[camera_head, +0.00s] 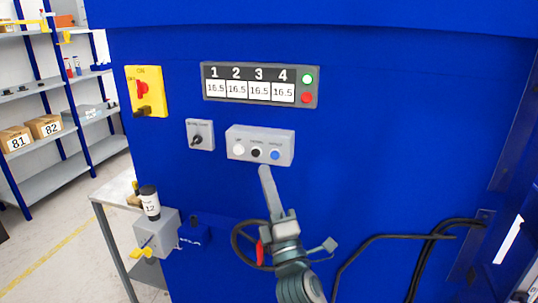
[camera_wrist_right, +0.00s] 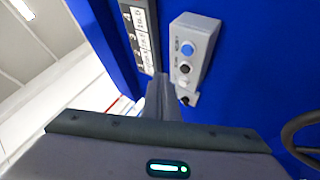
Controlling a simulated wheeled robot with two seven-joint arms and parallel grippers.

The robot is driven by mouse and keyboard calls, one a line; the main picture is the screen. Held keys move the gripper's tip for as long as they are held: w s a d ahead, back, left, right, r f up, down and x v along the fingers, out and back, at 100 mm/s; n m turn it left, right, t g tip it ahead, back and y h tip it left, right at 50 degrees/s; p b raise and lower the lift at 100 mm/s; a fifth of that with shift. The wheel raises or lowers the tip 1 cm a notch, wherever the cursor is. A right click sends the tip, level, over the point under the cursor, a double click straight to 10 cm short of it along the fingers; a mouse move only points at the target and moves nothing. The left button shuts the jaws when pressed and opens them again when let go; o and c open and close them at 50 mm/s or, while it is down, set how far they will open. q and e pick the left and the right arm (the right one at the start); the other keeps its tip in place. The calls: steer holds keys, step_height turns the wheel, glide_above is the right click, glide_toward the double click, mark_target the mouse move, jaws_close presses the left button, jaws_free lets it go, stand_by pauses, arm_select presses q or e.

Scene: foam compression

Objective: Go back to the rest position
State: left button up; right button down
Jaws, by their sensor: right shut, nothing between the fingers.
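My right gripper (camera_head: 266,172) is shut and empty. Its fingertips are just below the grey button box (camera_head: 284,147) on the blue machine's front in the head view. The box carries a white, a black and a blue button. In the right wrist view the shut fingers (camera_wrist_right: 160,82) point up beside the button box (camera_wrist_right: 192,45). I cannot tell whether the tips touch the box. My left gripper is not in view.
The blue machine (camera_head: 400,120) fills most of the head view. A display panel (camera_head: 260,86) reads 16.5 four times, beside a lit green lamp. A yellow switch (camera_head: 146,91), a handwheel (camera_head: 240,240) and a black cable (camera_head: 385,237) are nearby. Shelves (camera_head: 50,180) stand at left.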

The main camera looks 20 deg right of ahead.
steer(key=shift+f, duration=0.1)
steer(key=s+d+f+m+g+h, duration=0.1)
steer(key=s+d+f+m+g, duration=0.2)
steer(key=f, duration=0.6)
steer(key=s+d+f+m+g+h, duration=0.1)
steer(key=s+d+f+m+g, duration=0.2)
steer(key=f, duration=0.5)
steer(key=s+d+f+m+g+h, duration=0.1)
steer(key=s+f+m+g, duration=0.3)
steer(key=f, duration=0.5)
steer(key=s+a+f+m+g+y, duration=0.1)
steer(key=s+f+m+g, duration=0.1)
steer(key=s+f+g, duration=0.5)
steer(key=s+a+f+m+y, duration=0.1)
steer(key=s+f+m, duration=0.3)
steer(key=s, duration=0.7)
steer(key=s+a+f+m+g+y, duration=0.1)
steer(key=s+f+g, duration=0.3)
steer(key=s+f, duration=0.4)
step_height(320, 180, down, 28)
steer(key=s+g, duration=0.1)
steer(key=s, duration=0.2)
steer(key=s+d+f+g, duration=0.1)
steer(key=s+d+f, duration=0.2)
steer(key=s+f, duration=1.4)
steer(key=shift+s+d+f, duration=0.15)
steer(key=shift+s+d, duration=0.05)
steer(key=shift+s, duration=0.1)
